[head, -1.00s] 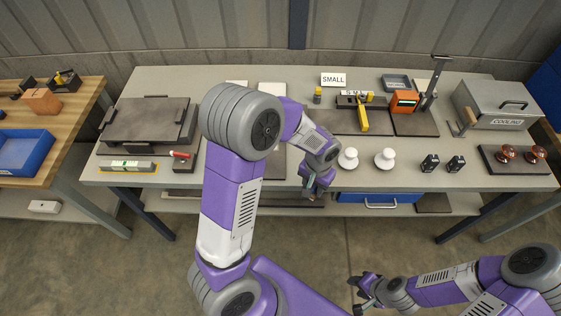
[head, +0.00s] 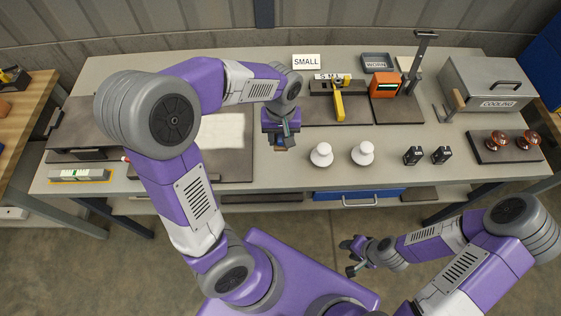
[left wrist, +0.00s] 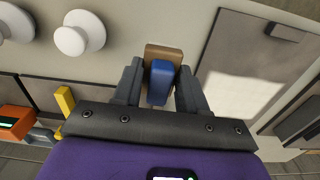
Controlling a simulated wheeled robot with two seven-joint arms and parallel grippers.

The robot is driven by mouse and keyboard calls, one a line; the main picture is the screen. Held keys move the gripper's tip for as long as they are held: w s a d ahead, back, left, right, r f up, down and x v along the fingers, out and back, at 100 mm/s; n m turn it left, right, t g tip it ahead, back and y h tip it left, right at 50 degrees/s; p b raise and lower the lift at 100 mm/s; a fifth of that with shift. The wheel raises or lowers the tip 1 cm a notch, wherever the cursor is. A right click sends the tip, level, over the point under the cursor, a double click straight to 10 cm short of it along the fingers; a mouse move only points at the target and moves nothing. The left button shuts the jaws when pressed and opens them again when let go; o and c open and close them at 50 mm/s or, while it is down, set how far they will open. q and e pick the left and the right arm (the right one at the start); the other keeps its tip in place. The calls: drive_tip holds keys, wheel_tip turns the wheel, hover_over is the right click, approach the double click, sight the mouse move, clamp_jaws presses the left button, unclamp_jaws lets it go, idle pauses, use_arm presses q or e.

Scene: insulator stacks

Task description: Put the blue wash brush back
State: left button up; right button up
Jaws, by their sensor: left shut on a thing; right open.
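My left gripper (head: 282,138) is above the table, left of the two white insulators and near the right edge of the dark board. It is shut on the blue wash brush, whose blue body (left wrist: 160,82) and tan end (left wrist: 163,53) show between the fingers in the left wrist view. In the head view the brush is small and mostly hidden by the gripper. My right gripper (head: 352,258) is open and empty, low in front of the table.
A dark board (head: 235,165) with a pale sheet (head: 221,131) lies to the left. White insulators (head: 321,154) (head: 362,153) stand to the right. Behind are the SMALL sign (head: 306,62) and a yellow-armed gauge (head: 339,105). A grey COOLING box (head: 490,85) stands at the right.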

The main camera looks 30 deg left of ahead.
use_arm(q)
wheel_tip(320, 180, down, 10)
drive_tip(key=b, duration=0.3)
drive_tip(key=shift+a+r, duration=0.1)
drive_tip(key=o, duration=1.1)
drive_tip(key=shift+r, duration=0.1)
wheel_tip(320, 180, up, 12)
drive_tip(key=p, duration=0.3)
drive_tip(key=shift+p, duration=0.4)
